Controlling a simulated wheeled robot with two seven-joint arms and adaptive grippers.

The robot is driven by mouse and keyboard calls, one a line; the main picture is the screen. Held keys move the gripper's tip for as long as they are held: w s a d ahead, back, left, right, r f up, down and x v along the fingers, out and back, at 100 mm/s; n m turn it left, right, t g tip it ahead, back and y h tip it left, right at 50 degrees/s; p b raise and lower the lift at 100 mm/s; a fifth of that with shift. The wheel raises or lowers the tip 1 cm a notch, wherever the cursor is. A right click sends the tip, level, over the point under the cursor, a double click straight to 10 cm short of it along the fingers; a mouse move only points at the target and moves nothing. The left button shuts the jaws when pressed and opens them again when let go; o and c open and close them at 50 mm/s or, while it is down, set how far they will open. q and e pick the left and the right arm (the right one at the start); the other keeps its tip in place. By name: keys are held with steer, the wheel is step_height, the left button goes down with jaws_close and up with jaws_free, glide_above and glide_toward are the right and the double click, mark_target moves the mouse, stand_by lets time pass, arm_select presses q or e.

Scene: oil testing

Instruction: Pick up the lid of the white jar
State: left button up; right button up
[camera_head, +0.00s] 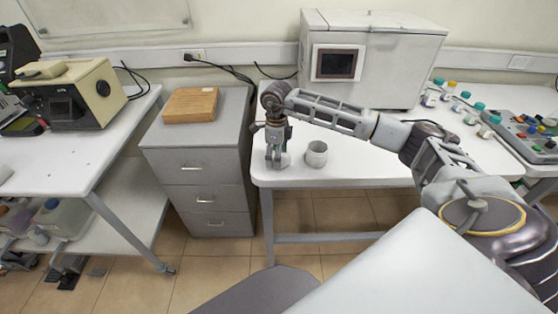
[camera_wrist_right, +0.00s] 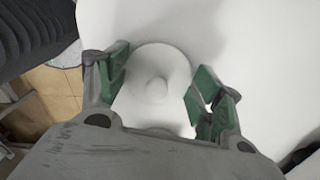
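The white lid (camera_wrist_right: 174,68) is a round disc with a raised knob in its middle, seen from above in the right wrist view. In the head view its pale edge (camera_head: 284,161) shows low on the table, mostly hidden behind my right gripper (camera_head: 277,161). The white jar (camera_head: 316,155) stands upright just right of the gripper, with its mouth uncovered. My right gripper points down over the lid. In the wrist view its green-padded fingers (camera_wrist_right: 158,80) are apart, one on each side of the lid. Contact with the lid is not clear. My left gripper is out of view.
The white table (camera_head: 345,174) is clear in front of the jar, and its left edge is close to the gripper. A large white machine (camera_head: 400,70) stands behind. Small bottles (camera_head: 450,95) and a button panel (camera_head: 525,130) are at right. A grey drawer cabinet (camera_head: 200,165) stands left.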

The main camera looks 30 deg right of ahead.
steer(key=shift+s+f, duration=0.1)
steer(key=shift+c, duration=0.6)
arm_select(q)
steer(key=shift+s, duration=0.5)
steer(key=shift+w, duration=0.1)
arm_select(e)
steer(key=shift+a, duration=0.1)
steer(key=shift+r, duration=0.2)
steer(key=shift+c, duration=0.7)
steer(key=shift+r, duration=0.4)
steer(key=c, duration=0.6)
step_height(320, 180, up, 7)
jaws_close()
steer(key=shift+r+b, duration=0.3)
steer(key=shift+r, duration=0.65)
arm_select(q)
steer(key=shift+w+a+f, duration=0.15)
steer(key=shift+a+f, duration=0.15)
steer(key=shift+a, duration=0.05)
